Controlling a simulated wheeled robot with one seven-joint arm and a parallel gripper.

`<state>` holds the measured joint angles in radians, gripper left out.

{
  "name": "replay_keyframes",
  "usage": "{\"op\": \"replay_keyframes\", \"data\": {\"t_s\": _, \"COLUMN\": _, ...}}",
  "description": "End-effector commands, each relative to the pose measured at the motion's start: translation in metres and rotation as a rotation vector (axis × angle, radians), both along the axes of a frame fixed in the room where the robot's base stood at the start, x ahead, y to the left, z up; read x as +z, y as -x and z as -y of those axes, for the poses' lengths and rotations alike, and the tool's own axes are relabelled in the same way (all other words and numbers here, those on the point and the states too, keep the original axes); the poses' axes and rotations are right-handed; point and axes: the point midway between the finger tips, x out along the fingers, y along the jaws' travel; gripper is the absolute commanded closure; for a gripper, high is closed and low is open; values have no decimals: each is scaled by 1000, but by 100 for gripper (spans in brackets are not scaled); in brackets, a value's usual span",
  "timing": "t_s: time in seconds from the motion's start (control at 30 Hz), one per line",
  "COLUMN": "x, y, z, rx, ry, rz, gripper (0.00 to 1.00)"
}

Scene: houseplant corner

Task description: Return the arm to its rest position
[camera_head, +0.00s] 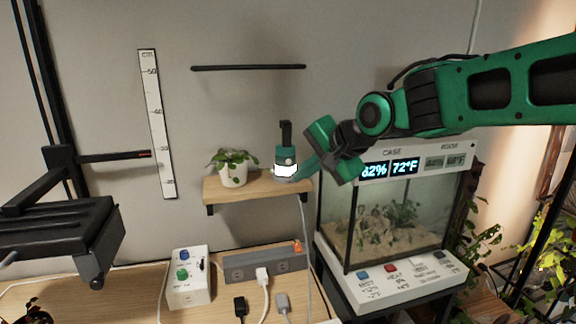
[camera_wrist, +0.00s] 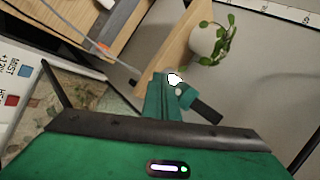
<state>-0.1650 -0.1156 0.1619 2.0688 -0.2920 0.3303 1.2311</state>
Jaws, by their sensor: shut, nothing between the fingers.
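My arm reaches in from the right in the head view. My gripper (camera_head: 304,170) is shut and empty, its green fingers pointing left towards the wall shelf. A small green device (camera_head: 286,154) with a white lit face and a black top stands upright on the shelf, just left of my fingertips. In the wrist view my closed fingers (camera_wrist: 160,92) appear beside this device (camera_wrist: 187,94); I cannot tell whether they touch it.
The wall shelf (camera_head: 240,188) also holds a potted plant (camera_head: 232,170). A glass terrarium case (camera_head: 390,225) stands below my arm. A control box (camera_head: 188,276) and power strip (camera_head: 262,264) sit on the table. A black stand (camera_head: 60,175) is at left. The upper wall is mostly clear.

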Motion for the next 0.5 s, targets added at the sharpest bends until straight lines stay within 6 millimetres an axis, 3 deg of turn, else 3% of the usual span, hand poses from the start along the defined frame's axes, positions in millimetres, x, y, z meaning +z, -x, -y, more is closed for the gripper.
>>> {"op": "replay_keyframes", "data": {"t_s": 0.4, "x": 0, "y": 6, "z": 2, "rx": 0, "ry": 2, "rz": 0, "gripper": 100}}
{"op": "replay_keyframes", "data": {"t_s": 0.5, "x": -5, "y": 8, "z": 12, "rx": 5, "ry": 32, "rz": 6, "gripper": 100}}
